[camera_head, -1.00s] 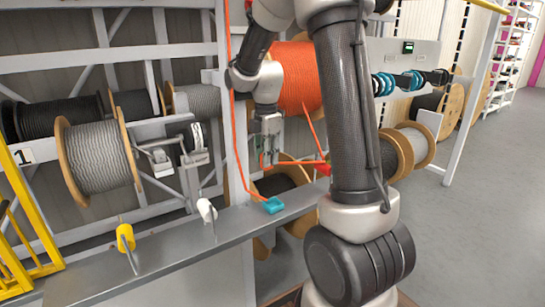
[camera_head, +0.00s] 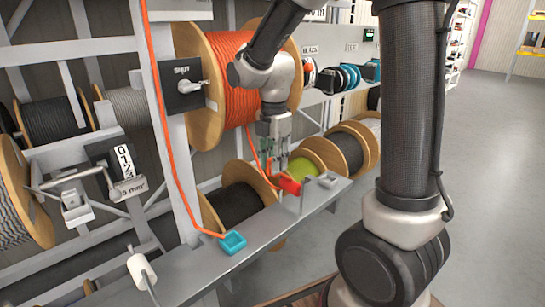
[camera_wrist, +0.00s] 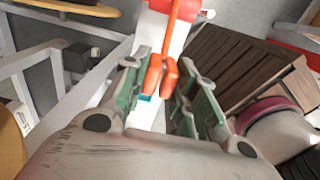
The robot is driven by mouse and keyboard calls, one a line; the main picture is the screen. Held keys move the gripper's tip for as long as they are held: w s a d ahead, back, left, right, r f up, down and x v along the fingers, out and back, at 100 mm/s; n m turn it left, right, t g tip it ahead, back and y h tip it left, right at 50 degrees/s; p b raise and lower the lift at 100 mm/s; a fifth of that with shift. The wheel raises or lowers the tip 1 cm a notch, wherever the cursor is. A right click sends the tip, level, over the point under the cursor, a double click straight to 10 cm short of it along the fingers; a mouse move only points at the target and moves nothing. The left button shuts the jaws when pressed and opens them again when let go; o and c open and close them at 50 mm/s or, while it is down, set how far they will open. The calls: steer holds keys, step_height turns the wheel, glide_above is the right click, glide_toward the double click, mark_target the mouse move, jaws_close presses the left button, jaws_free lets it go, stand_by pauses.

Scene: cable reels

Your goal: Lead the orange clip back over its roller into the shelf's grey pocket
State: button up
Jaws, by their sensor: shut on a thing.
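My gripper (camera_head: 274,150) is shut on the orange clip (camera_wrist: 162,75), which shows between the green finger pads in the wrist view. In the head view the clip is mostly hidden by the fingers. The gripper hangs above the shelf (camera_head: 195,262), just behind and above the red roller (camera_head: 289,186). An orange cord (camera_head: 257,160) runs by the gripper down toward the roller; whether it lies over the roller I cannot tell. A small grey piece (camera_head: 328,181) on the shelf, right of the roller, may be the pocket.
A teal block (camera_head: 232,242) sits on the shelf with another orange cord running up from it. A white roller (camera_head: 142,270) stands at the left. A large orange reel (camera_head: 232,75) is behind my arm. Floor at the right is clear.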

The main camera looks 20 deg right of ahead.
steer(key=w+d, duration=0.2)
steer(key=d, duration=0.5)
steer(key=w+d, duration=0.3)
steer(key=d, duration=0.4)
steer(key=shift+d, duration=0.1)
stand_by(0.4)
